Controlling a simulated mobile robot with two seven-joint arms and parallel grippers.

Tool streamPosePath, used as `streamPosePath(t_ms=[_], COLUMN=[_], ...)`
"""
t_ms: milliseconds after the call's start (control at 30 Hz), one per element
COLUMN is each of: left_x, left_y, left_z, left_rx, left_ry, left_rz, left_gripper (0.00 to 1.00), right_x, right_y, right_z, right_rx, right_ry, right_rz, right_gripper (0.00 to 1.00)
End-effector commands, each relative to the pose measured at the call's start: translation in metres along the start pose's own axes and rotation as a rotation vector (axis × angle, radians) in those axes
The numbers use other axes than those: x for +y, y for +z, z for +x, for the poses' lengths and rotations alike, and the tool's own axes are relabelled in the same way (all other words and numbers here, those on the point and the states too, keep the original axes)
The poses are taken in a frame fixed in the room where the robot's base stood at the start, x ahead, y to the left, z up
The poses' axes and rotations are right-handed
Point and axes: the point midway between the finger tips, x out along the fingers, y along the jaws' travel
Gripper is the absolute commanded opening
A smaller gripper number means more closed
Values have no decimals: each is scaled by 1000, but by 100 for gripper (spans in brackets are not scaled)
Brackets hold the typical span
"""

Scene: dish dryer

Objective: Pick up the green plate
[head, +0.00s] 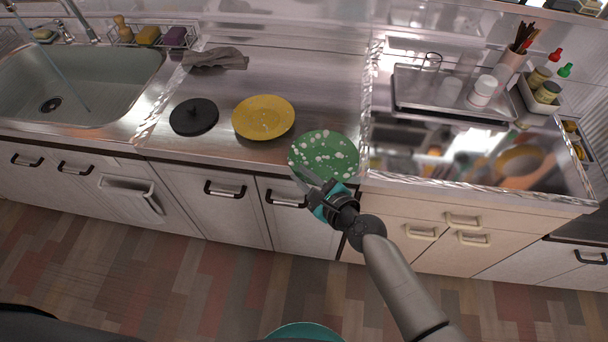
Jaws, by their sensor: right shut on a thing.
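The green plate (325,150) with white spots lies at the front edge of the metal counter, right of the yellow plate. My right gripper (306,178) reaches it from the front right and is shut on its near rim. The plate looks nearly flat; I cannot tell whether it is lifted off the counter. My left gripper is not in view.
A yellow plate (263,117) and a black lid (194,117) lie left of the green plate. A grey cloth (215,58) lies behind them. The sink (85,75) is at the left with running water. A metal tray (418,88) with cups stands at the right.

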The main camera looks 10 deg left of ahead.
Motion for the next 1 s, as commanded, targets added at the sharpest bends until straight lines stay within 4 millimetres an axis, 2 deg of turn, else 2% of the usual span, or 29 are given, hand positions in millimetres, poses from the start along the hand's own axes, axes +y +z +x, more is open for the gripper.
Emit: streamPosePath(t_ms=[100, 133, 400, 767, 867, 1000], left_x=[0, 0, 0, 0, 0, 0], left_y=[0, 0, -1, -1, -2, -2], left_z=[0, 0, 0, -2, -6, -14], left_rx=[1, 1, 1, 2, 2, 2], left_ry=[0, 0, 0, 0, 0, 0], left_rz=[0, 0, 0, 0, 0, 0], left_gripper=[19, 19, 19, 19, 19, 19], right_x=[4, 4, 2, 0, 0, 0], right_y=[-4, -4, -2, -1, 0, 0], right_z=[-1, -1, 0, -5, -16, -41], right_rx=[7, 7, 4, 2, 3, 4], right_ry=[10, 10, 4, 1, 1, 2], right_rz=[6, 6, 3, 1, 2, 1], right_gripper=[0, 22, 53, 54, 54, 54])
